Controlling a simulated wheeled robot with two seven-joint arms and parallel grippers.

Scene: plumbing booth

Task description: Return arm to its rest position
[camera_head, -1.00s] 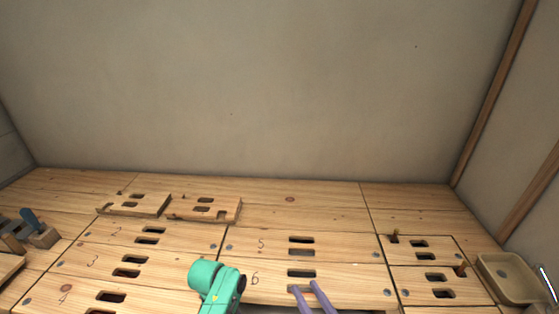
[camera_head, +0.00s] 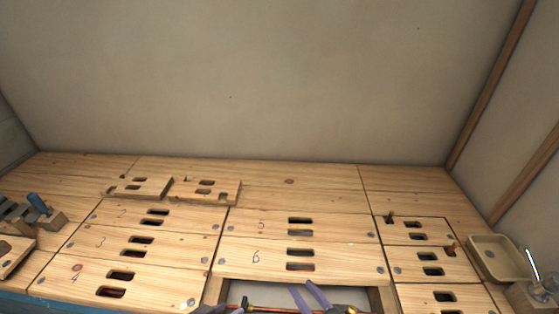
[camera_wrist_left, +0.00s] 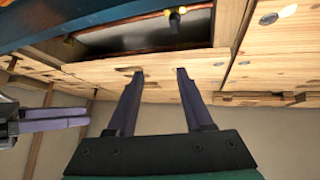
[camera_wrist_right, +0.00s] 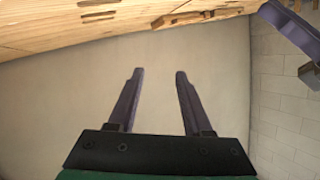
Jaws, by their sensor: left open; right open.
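My left gripper (camera_wrist_left: 160,72) is open and empty in the left wrist view. Its purple fingers show in front of a slotted wooden panel beside an opening with a copper pipe and a dark valve (camera_wrist_left: 176,20). In the head view only a purple bit, probably of it, shows at the bottom edge. My right gripper (camera_wrist_right: 158,72) is open and empty in the right wrist view, against the plain wall. A pair of purple fingers in the head view (camera_head: 308,294), over the opening, appears to be the right one.
Numbered wooden panels with paired slots cover the work surface, such as panel 6 (camera_head: 342,260). A beige tray (camera_head: 497,260) is at the right. A blue-handled tool (camera_head: 38,203) is at the left. Two loose slotted boards lie at the back, one here (camera_head: 222,188).

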